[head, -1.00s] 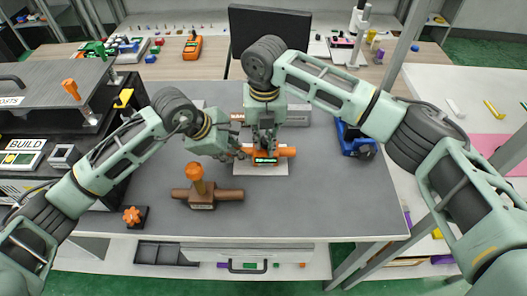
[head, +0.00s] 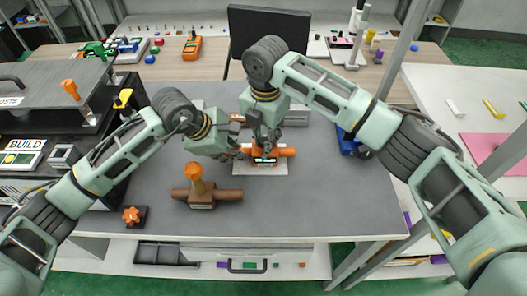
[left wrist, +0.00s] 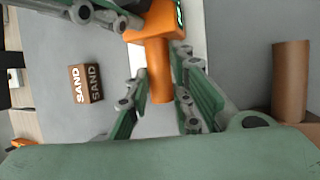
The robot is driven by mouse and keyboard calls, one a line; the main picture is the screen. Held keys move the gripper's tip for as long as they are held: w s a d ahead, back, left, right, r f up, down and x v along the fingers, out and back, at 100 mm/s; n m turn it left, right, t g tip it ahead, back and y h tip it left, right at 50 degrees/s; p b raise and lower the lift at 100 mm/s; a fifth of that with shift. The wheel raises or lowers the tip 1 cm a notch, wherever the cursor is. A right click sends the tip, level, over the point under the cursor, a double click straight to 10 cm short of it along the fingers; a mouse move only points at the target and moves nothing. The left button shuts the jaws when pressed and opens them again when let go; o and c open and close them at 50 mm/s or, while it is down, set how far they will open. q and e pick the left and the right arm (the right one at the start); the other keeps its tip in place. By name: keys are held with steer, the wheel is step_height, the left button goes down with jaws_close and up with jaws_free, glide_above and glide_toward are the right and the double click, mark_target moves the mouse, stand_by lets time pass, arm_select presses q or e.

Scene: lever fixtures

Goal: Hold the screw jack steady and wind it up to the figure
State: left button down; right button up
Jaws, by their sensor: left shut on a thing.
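The screw jack (head: 266,158) is orange with a small dark, green-lit display. It stands on a pale plate (head: 280,170) in the middle of the grey table, and its figure is too small to read. My left gripper (head: 240,153) is shut on the jack's orange side bar; in the left wrist view the bar (left wrist: 158,75) lies between the fingers, below the orange body (left wrist: 160,20). My right gripper (head: 263,141) points down at the top of the jack. Its fingertips and the jack's top overlap, so I cannot tell whether it grips.
A brown pipe fixture (head: 228,195) with an orange lever stands in front of the jack. An orange star knob (head: 132,215) is at the front left. A brown block marked SAND (left wrist: 86,84) and a blue object (head: 348,143) are nearby. The right front table is clear.

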arm_select(q)
steer(key=shift+a+f, duration=0.1)
arm_select(e)
steer(key=o, duration=0.4)
steer(key=shift+s+d+f, duration=0.1)
steer(key=shift+d+f, duration=0.25)
steer(key=shift+f, duration=0.15)
steer(key=shift+a+r, duration=0.1)
steer(key=shift+r, duration=0.05)
steer(key=shift+a+r, duration=0.15)
steer(key=shift+r, duration=0.4)
steer(key=shift+a+r, duration=0.1)
steer(key=shift+r, duration=1.95)
steer(key=shift+r, duration=0.15)
steer(key=shift+r, duration=0.3)
step_height(320, 180, up, 11)
steer(key=shift+r, duration=0.1)
